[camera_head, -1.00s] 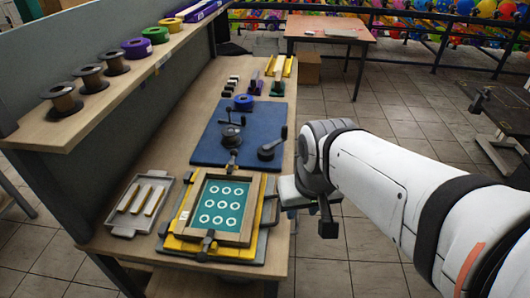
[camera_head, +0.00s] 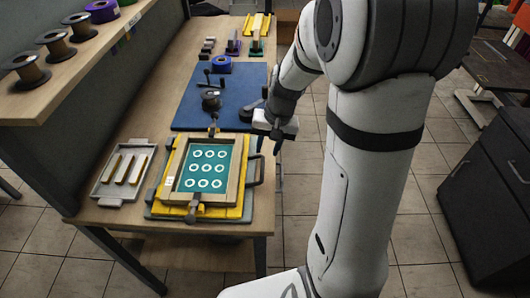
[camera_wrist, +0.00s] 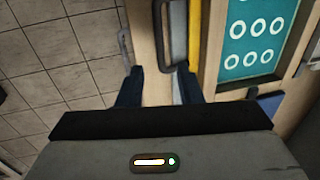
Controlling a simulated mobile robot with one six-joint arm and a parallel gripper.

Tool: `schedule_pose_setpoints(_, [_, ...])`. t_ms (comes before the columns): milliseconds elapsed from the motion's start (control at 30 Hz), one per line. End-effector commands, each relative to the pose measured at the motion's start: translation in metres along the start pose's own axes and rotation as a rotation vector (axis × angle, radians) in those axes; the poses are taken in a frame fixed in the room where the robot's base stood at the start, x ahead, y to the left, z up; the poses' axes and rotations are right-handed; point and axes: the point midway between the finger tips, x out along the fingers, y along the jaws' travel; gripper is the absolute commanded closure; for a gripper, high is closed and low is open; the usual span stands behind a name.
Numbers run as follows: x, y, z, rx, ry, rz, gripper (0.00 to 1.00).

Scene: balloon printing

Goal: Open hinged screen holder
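The hinged screen holder (camera_head: 236,172) is a wooden frame around a teal screen (camera_head: 206,168) with white rings, lying flat on a yellow base (camera_head: 160,209) at the bench's near end. A dark handle (camera_head: 257,170) sticks out from its right side.
A grey tray (camera_head: 125,172) with several wooden bars lies left of the holder. A blue mat (camera_head: 220,92) with dark tools lies behind it. A shelf (camera_head: 85,62) with spools runs along the left. Open floor lies right of the bench.

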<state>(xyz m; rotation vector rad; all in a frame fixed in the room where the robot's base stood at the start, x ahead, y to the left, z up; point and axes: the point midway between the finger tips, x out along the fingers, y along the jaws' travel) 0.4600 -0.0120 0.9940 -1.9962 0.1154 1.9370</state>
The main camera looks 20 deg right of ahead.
Motion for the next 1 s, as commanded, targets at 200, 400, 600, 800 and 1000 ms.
schedule_pose_setpoints(200, [0.034, 0.0, 0.001, -0.001, -0.003, 0.001, 0.67])
schedule_pose_setpoints(400, [0.047, 0.0, 0.0, 0.0, 0.001, 0.0, 0.67])
schedule_pose_setpoints(600, [0.048, 0.0, 0.0, 0.0, 0.002, 0.0, 0.67])
schedule_pose_setpoints(800, [0.048, 0.001, 0.0, 0.0, 0.002, 0.0, 0.8])
schedule_pose_setpoints(1000, [0.048, 0.001, 0.0, 0.001, 0.002, 0.001, 0.96])
